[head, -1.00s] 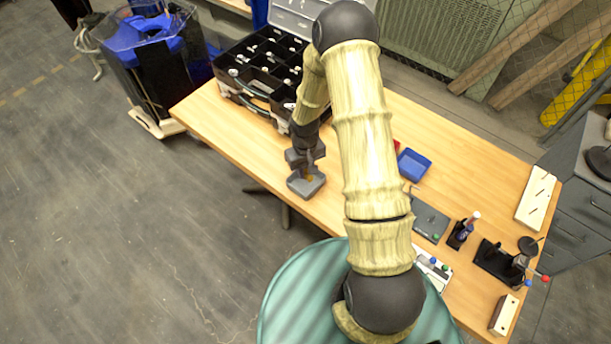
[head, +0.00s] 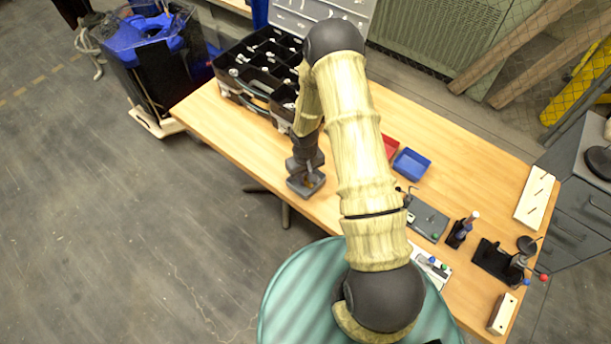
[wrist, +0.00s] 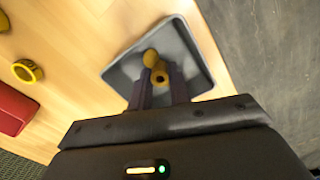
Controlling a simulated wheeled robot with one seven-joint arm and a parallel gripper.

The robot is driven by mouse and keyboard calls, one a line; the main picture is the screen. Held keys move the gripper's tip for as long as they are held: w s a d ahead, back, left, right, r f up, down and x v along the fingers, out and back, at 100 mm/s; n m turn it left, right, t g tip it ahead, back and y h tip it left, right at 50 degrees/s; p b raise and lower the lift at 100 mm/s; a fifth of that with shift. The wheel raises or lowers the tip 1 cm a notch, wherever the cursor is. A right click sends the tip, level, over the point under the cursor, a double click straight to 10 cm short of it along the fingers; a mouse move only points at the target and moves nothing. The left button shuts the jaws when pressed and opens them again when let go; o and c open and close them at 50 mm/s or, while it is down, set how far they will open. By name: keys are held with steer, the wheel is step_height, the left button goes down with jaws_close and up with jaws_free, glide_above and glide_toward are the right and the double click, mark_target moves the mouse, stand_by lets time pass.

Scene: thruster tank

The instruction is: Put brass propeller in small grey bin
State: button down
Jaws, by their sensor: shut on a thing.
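The brass propeller (wrist: 151,59) is held between the fingertips of my gripper (wrist: 158,82) in the wrist view. It shows as rounded brass-coloured parts; the fingers hide some of it. The small grey bin (wrist: 193,48) lies directly behind it in that view, so the propeller is over or inside the bin; I cannot tell whether it touches the floor. In the head view the bin (head: 294,186) sits by the table's near left edge, with my gripper (head: 308,178) pointing down at it and a small brass patch showing.
A yellow ring-shaped part (wrist: 27,70) and a red bin (wrist: 12,108) are on the table to the left in the wrist view. A blue bin (head: 411,164) stands right of my arm. A black compartment case (head: 262,65) is at the back left.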

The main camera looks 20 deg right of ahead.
mark_target(305, 177)
steer(key=c, duration=1.3)
jaws_free()
steer(key=shift+f, duration=0.1)
step_height(305, 177, up, 12)
steer(key=b, duration=0.1)
steer(key=shift+w+b, duration=0.2)
steer(key=shift+b, duration=0.1)
steer(key=s+r+m+t, duration=0.2)
steer(key=s+r+t, duration=0.1)
steer(key=s+r, duration=1.2)
steer(key=shift+v, duration=0.8)
